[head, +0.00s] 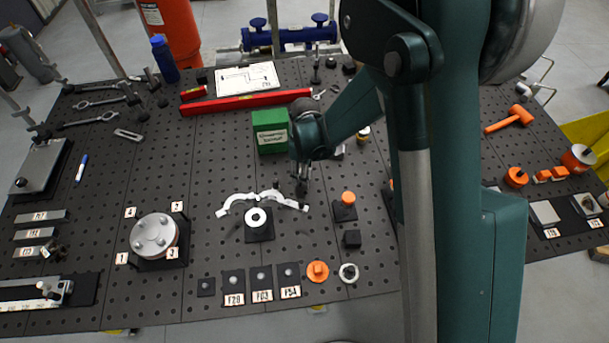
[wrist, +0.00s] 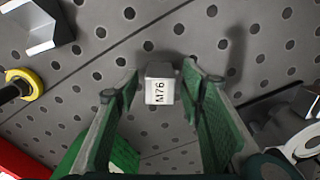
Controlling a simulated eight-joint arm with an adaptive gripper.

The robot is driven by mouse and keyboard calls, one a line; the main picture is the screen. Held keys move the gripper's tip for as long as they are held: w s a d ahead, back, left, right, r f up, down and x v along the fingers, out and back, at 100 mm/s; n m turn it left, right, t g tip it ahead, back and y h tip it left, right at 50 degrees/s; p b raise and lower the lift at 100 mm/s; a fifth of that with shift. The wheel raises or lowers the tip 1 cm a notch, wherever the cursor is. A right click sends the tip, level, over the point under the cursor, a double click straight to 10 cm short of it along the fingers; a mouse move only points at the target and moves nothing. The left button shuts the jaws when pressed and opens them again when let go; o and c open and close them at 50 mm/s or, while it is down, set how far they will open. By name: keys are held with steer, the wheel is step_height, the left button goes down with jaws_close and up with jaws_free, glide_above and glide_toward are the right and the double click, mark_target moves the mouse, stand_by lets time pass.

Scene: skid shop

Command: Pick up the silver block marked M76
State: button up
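The silver block marked M76 (wrist: 159,84) stands on the dark perforated table in the wrist view, its label facing the camera. My gripper (wrist: 161,72) is open, with one green-padded finger on each side of the block. A gap shows between the block and each finger, so I see no contact. In the head view my gripper (head: 302,188) points down over the middle of the table, just right of the green box. I cannot make out the block in the head view.
The green box (head: 270,131) stands close to the left of my gripper. A red level (head: 245,102) lies behind it. White curved parts (head: 238,203) lie in front. A yellow ring (wrist: 35,84) and a pale angular piece (wrist: 32,27) show left of the block in the wrist view.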

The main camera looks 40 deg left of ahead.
steer(key=shift+c, duration=0.2)
steer(key=c, duration=1)
steer(key=shift+c, duration=0.2)
steer(key=shift+r, duration=0.15)
steer(key=shift+r+b, duration=0.6)
steer(key=shift+r, duration=4.25)
